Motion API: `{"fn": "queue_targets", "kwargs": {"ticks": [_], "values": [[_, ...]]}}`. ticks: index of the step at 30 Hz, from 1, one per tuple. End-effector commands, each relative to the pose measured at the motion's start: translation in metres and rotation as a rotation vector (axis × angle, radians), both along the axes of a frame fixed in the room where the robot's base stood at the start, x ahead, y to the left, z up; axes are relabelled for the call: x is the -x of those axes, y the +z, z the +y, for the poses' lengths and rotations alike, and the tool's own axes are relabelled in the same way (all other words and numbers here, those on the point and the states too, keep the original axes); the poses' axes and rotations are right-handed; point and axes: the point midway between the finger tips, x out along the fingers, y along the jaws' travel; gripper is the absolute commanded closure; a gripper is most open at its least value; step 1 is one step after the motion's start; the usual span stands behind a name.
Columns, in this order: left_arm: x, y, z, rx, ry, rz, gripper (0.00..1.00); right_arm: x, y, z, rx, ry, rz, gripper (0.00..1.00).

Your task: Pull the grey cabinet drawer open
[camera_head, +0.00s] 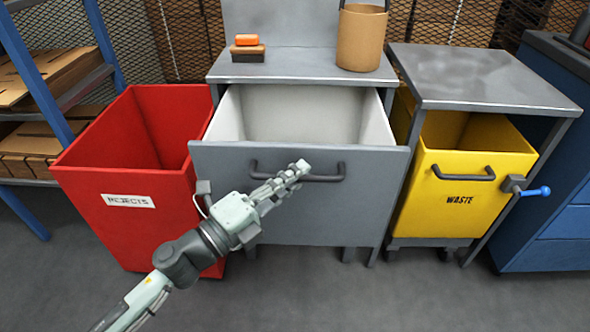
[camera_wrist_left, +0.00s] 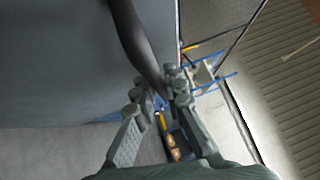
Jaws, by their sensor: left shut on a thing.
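The grey cabinet (camera_head: 305,68) stands in the middle of the head view. Its grey drawer (camera_head: 300,215) is pulled out, and its pale, empty inside shows behind the front panel. A dark bar handle (camera_head: 325,178) runs across the upper part of the front. My left gripper (camera_head: 297,172) is at the handle and shut on it near its middle. In the left wrist view the handle (camera_wrist_left: 135,40) runs down between the two fingers (camera_wrist_left: 160,90). My right gripper is in neither view.
A red bin (camera_head: 130,200) marked REJECTS stands close on the left. A yellow WASTE bin (camera_head: 470,215) sits under a grey table (camera_head: 490,80) on the right, with a blue-handled latch (camera_head: 530,189). A brown bucket (camera_head: 361,40) and a brush (camera_head: 247,48) stand on the cabinet top.

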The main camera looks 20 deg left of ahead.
Motion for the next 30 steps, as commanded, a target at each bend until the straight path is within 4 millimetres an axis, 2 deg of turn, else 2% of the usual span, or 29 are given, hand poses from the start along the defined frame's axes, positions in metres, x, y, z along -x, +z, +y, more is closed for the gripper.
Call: {"fn": "queue_targets", "kwargs": {"ticks": [13, 14, 18, 30], "values": [[0.0016, 0.0002, -0.0002, 0.000, 0.000, 0.000, 1.00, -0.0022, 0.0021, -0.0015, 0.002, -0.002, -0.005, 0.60], [0.0016, 0.0002, -0.0002, 0.000, 0.000, 0.000, 0.86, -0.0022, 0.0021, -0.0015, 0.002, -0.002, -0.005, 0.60], [0.0015, 0.0002, -0.0003, 0.000, 0.000, 0.000, 0.68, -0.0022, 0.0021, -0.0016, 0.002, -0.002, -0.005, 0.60], [0.0068, -0.0011, 0.0031, 0.002, 0.002, 0.002, 0.67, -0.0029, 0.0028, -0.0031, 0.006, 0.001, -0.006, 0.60]]}}
